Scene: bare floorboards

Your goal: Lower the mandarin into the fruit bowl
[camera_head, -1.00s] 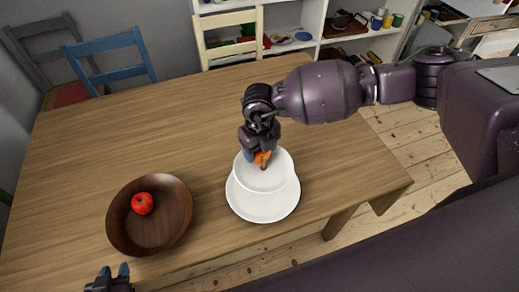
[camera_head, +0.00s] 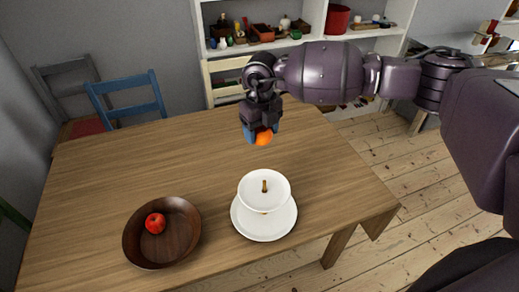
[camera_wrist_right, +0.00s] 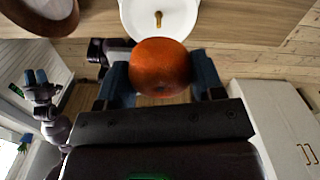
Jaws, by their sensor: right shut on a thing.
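The orange mandarin (camera_head: 264,137) is held between the blue fingertips of my right gripper (camera_head: 262,132), above the table and beyond the white tiered stand. In the right wrist view the mandarin (camera_wrist_right: 160,67) fills the gap between the fingers. The fruit bowl (camera_head: 137,246), dark brown wood, stands on the table at the lower left with a red apple (camera_head: 155,223) inside. The right gripper is up and to the right of the bowl, well apart from it. My left gripper (camera_wrist_right: 36,78) shows small in the right wrist view, its blue fingertips apart and empty.
A white two-tier stand (camera_head: 264,228) with a small knob on top stands right of the bowl, near the table's front edge. The wooden table (camera_head: 150,165) is clear behind both. A blue chair (camera_head: 128,98) and shelves (camera_head: 300,45) are beyond.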

